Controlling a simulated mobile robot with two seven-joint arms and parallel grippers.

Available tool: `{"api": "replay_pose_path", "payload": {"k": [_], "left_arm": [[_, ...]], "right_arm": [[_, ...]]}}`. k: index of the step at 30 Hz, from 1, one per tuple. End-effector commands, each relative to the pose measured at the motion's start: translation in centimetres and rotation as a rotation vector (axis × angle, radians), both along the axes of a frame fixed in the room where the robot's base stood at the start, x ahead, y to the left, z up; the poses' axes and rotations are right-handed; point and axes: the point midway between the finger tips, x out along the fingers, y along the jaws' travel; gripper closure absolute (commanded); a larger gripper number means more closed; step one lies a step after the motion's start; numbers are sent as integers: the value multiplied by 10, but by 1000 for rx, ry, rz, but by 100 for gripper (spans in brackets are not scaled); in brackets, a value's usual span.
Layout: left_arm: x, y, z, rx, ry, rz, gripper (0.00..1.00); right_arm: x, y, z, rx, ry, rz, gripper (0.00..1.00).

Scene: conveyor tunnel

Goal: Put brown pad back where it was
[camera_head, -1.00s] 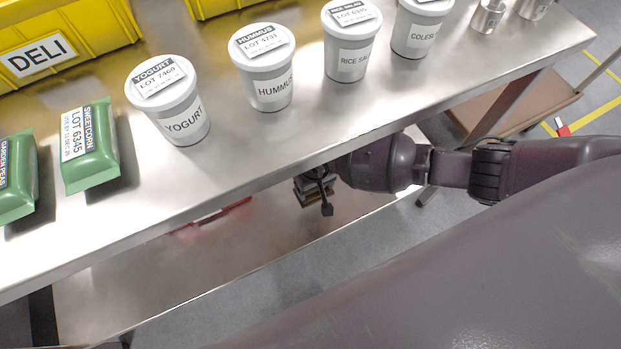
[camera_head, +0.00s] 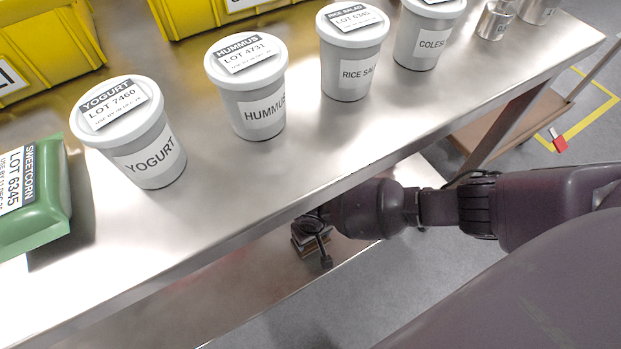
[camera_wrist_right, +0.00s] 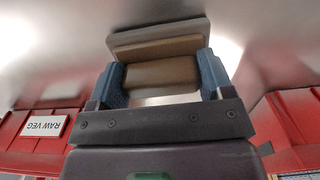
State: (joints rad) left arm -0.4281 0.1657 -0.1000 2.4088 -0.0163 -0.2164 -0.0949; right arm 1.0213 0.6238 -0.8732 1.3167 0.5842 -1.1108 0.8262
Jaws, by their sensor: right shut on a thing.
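My right gripper (camera_head: 316,240) is under the front edge of the steel table, above the lower shelf. In the right wrist view its two blue fingers (camera_wrist_right: 162,82) are shut on the brown pad (camera_wrist_right: 160,73), one finger on each side. Just beyond the brown pad are a lighter brown layer (camera_wrist_right: 158,46) and a grey layer (camera_wrist_right: 158,32), close against it. I cannot tell whether they touch it. In the head view the layered pads (camera_head: 306,243) show only as a small stack beside the gripper, partly hidden by it. My left gripper is not in view.
Red crates stand left (camera_wrist_right: 38,130) and right (camera_wrist_right: 290,125) in the wrist view, the left one labelled RAW VEG. On the table (camera_head: 225,185) are tubs of yogurt (camera_head: 150,152), hummus (camera_head: 262,112) and rice salad (camera_head: 350,75), among others. Yellow bins (camera_head: 50,45) stand behind.

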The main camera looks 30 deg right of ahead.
Motion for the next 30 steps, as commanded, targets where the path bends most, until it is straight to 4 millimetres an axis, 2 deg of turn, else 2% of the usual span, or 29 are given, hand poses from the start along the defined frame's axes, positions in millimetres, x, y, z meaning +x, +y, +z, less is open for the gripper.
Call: {"api": "replay_pose_path", "payload": {"k": [9, 10, 15, 25, 30], "left_arm": [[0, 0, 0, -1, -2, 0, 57], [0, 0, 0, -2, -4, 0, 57], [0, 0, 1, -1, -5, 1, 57], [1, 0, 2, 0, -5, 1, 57], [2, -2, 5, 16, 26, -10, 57]], "right_arm": [[0, 1, -3, 1, -1, 0, 52], [1, 0, -3, 1, -1, 0, 23], [1, 0, -3, 0, -2, 0, 1], [2, 0, 2, 0, -4, 1, 1], [5, 0, 28, 0, -12, 0, 1]]}}
